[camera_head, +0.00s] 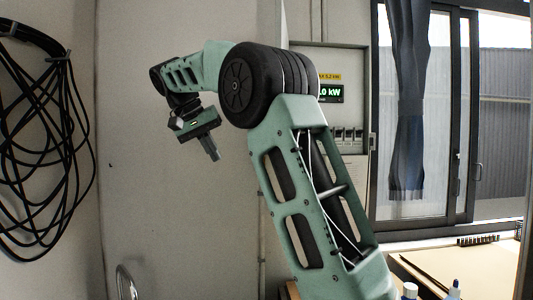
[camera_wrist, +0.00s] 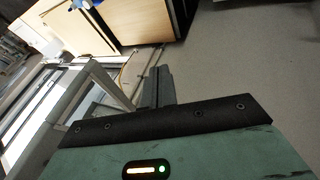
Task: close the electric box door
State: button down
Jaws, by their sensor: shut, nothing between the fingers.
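The electric box (camera_head: 345,62) is on the wall right of centre in the head view, partly hidden behind my arm. Its front is uncovered, showing a lit green display (camera_head: 330,94) and a row of breakers (camera_head: 347,136). A thin pale upright edge (camera_head: 283,22) stands at the box's left side; I cannot tell whether it is the box door, as my arm hides what lies below. My gripper (camera_head: 213,153) is shut and empty, left of the box and pointing down, in front of a pale flat panel. In the wrist view its fingers (camera_wrist: 158,87) are together, with open floor beyond.
Coiled black cables (camera_head: 45,140) hang on the left wall. A metal handle (camera_head: 126,283) shows at the bottom left. A window with a dark curtain (camera_head: 408,110) is at right, above a table (camera_head: 470,268) with small bottles. The wrist view shows wooden cabinets (camera_wrist: 135,18) and grey floor (camera_wrist: 250,60).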

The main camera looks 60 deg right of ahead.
jog(key=s+d+r+m+g, duration=0.1)
jog(key=s+d+r+m, duration=0.2)
jog(key=d+r, duration=0.2)
jog(key=s+d+f+p, duration=0.3)
jog(key=s+d+f, duration=0.2)
jog(key=d+f, duration=0.2)
jog(key=shift+s+f+h, duration=0.25)
jog(key=shift+s+h, duration=0.1)
jog(key=shift+h, duration=0.05)
